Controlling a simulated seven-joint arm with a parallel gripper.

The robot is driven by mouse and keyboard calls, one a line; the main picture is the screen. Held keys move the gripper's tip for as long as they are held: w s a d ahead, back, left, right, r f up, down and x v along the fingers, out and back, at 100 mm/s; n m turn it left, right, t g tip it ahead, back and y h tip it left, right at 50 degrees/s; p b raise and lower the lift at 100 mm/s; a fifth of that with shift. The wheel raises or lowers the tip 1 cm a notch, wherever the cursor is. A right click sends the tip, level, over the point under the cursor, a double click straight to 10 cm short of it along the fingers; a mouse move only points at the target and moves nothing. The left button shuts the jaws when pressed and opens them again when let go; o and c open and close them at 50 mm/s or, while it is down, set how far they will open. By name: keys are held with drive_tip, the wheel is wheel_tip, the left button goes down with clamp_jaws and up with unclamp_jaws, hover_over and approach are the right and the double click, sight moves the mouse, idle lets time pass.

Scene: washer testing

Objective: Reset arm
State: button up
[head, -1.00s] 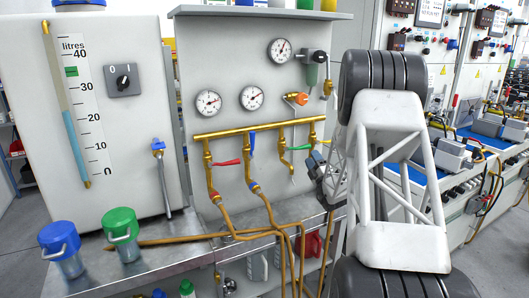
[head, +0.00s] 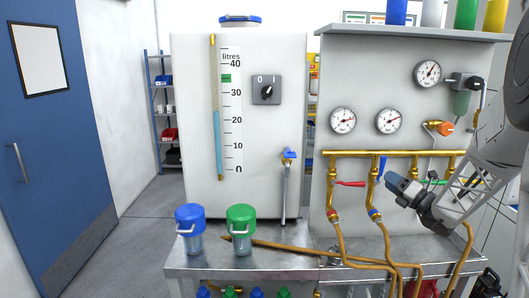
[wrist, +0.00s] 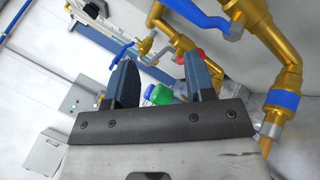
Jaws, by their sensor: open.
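My arm (head: 495,165) reaches in from the right edge of the head view. My gripper (head: 393,182) points left in front of the grey panel, just below the brass manifold, near the blue and green valve handles. In the wrist view my gripper (wrist: 163,78) has its two dark blue fingers apart, with nothing held between them. The blue valve handle (head: 381,167) and green valve handle (head: 433,182) hang on the manifold. Whether the gripper touches either cannot be told.
The brass manifold (head: 345,153) and its hoses lie close to the gripper. A blue-lidded jar (head: 190,218) and a green-lidded jar (head: 241,218) stand on the metal bench (head: 215,262). The water tank (head: 195,120) is behind them. Open floor (head: 130,245) lies at left.

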drive_tip(key=s+a+r+n+g+h, duration=0.1)
drive_tip(key=s+a+r+n+g, duration=0.1)
drive_tip(key=s+a+n+g, duration=1.5)
drive_tip(key=s+a+f+n+t+h, duration=0.1)
drive_tip(key=s+a+n+h, duration=0.2)
drive_tip(key=s+n, duration=0.7)
drive_tip(key=s+a+f+n+t+h, duration=0.2)
drive_tip(key=s+n+h, duration=0.6)
drive_tip(key=s, duration=1)
drive_tip(key=shift+a+n+h, duration=0.3)
drive_tip(key=shift+a+n, duration=0.15)
drive_tip(key=shift+n, duration=1.05)
